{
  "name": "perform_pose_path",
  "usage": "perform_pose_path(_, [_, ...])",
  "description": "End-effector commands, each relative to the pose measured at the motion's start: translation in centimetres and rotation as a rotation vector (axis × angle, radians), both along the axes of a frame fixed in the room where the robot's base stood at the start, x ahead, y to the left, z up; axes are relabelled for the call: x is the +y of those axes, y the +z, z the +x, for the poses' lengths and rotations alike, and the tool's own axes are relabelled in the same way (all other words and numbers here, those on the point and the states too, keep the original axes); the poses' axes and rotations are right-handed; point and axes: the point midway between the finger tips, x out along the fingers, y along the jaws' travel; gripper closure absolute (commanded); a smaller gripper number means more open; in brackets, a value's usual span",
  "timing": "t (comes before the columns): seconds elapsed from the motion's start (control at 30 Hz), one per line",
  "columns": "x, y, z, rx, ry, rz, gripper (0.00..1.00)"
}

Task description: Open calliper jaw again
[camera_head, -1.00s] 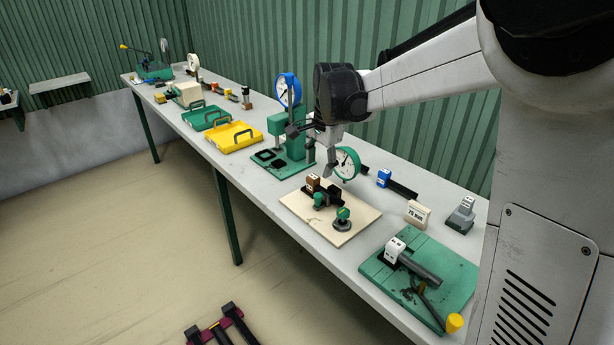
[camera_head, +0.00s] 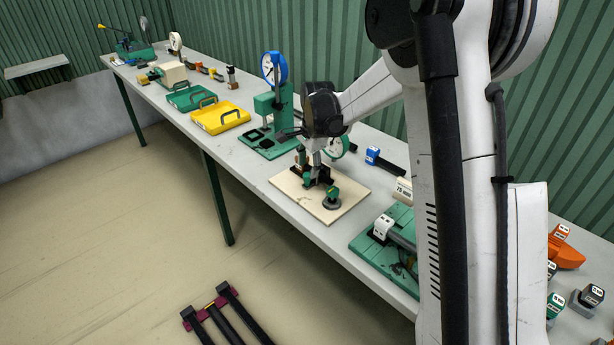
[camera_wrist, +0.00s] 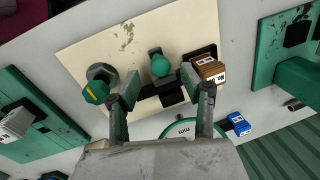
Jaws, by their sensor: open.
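A cream board (camera_head: 340,203) lies on the bench and carries a small black fixture. Whether a finger touches the fixture, I cannot tell. No calliper jaw is clearly distinguishable.
A green-rimmed dial (camera_head: 338,147) stands close behind my gripper. A green press with a blue dial (camera_head: 268,105) is to the left, near yellow (camera_head: 222,118) and green cases (camera_head: 190,97). A blue block (camera_head: 372,155) and a green board (camera_head: 362,249) lie to the right.

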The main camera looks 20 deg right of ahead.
Motion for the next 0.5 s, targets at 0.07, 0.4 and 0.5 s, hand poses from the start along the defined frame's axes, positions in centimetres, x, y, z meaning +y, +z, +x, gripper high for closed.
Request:
perform_pose_path(0.07, [0.1,-1.4,0.3,0.0,0.0,0.0,0.59])
perform_pose_path(0.4, [0.3,-4.7,0.7,0.0,0.0,0.0,0.59])
perform_pose_path(0.5, [0.3,-4.9,0.7,0.0,0.0,0.0,0.59])
